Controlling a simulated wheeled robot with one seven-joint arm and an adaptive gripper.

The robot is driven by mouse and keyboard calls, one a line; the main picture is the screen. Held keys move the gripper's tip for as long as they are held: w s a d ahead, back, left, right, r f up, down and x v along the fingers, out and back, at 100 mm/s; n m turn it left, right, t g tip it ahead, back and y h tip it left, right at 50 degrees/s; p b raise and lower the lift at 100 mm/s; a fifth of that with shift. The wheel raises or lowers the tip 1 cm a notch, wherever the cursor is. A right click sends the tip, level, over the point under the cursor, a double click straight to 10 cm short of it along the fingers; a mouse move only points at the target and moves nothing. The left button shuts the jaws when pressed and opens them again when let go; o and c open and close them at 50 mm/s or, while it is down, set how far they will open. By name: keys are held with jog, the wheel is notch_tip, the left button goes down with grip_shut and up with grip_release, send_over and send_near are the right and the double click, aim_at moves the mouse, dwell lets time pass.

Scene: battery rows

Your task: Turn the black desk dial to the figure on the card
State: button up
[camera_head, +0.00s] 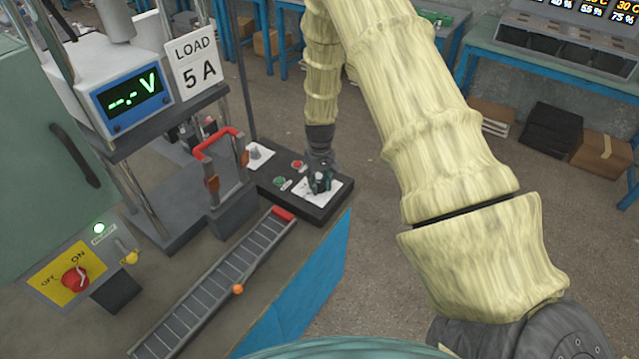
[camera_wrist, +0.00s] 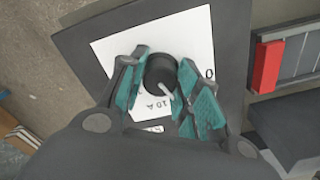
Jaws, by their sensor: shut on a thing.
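The black desk dial (camera_wrist: 160,68) is a round knob on a white plate (camera_wrist: 110,48) in the wrist view. Its white pointer line aims to the lower right in that picture, between the printed "10 A" and "0". Other figures on the plate are partly hidden by the fingers. My gripper (camera_wrist: 161,76) is shut on the knob, with teal finger pads on both sides. In the head view my gripper (camera_head: 320,181) is over the white plate and largely hides the knob. The card (camera_head: 193,63) reads "LOAD 5 A".
The dark desk box (camera_head: 333,207) also carries green and red buttons and another switch (camera_head: 257,153). A ribbed track (camera_head: 215,285) with a red end lies beside it. A red-handled frame (camera_head: 217,160) stands close by. The display (camera_head: 133,97) shows "--.- V".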

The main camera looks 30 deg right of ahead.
aim_at(320, 183)
jog(key=shift+w, duration=0.1)
dwell(0.3)
jog(key=o, duration=1.1)
jog(key=shift+c, duration=0.2)
jog(key=shift+r, duration=0.1)
notch_tip(320, 183, up, 12)
